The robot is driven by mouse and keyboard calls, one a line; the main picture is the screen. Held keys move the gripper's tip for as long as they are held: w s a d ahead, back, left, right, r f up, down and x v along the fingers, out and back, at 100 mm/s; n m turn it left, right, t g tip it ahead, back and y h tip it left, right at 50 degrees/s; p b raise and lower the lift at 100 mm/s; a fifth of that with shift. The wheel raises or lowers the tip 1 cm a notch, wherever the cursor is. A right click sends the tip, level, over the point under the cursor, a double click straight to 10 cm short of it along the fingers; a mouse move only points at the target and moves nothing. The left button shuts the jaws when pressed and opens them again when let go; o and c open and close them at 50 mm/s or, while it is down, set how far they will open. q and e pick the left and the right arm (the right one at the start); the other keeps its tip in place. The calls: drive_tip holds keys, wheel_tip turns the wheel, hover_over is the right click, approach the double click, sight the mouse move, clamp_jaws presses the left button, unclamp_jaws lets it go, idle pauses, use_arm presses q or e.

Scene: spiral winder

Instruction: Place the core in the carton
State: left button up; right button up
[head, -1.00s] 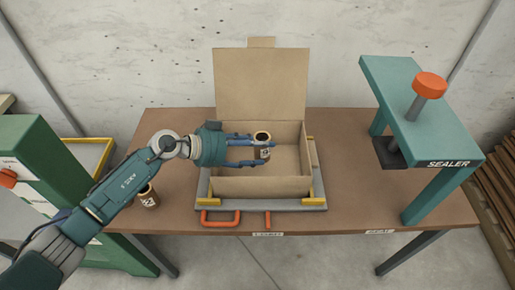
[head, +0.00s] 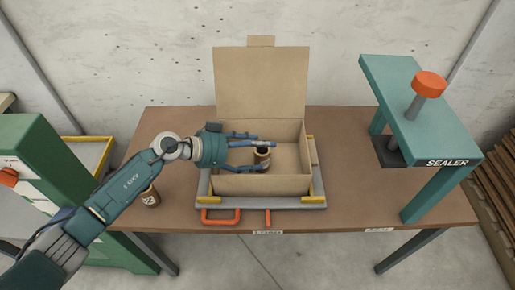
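The open cardboard carton (head: 262,184) sits on a grey tray with its lid flap up. A brown core (head: 262,157) with a dark opening stands upright inside it, near the middle. My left gripper (head: 268,157) reaches into the carton from the left. Its two blue fingers are spread, one behind the core and one in front, and look clear of it. Whether the core's base rests on the carton floor is hidden by the front wall. A second brown core (head: 150,197) stands on the table at the left, partly behind my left arm. My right gripper is not in view.
The grey tray (head: 310,203) has yellow corner guides and orange handles at its front. A teal sealer (head: 440,135) with an orange knob stands at the right. A green machine (head: 35,150) is at the left. The table (head: 345,150) is clear between carton and sealer.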

use_arm(q)
drive_tip(key=shift+r, duration=0.3)
drive_tip(key=b+v, duration=0.1)
drive_tip(key=v, duration=1.1)
drive_tip(key=shift+r, duration=0.25)
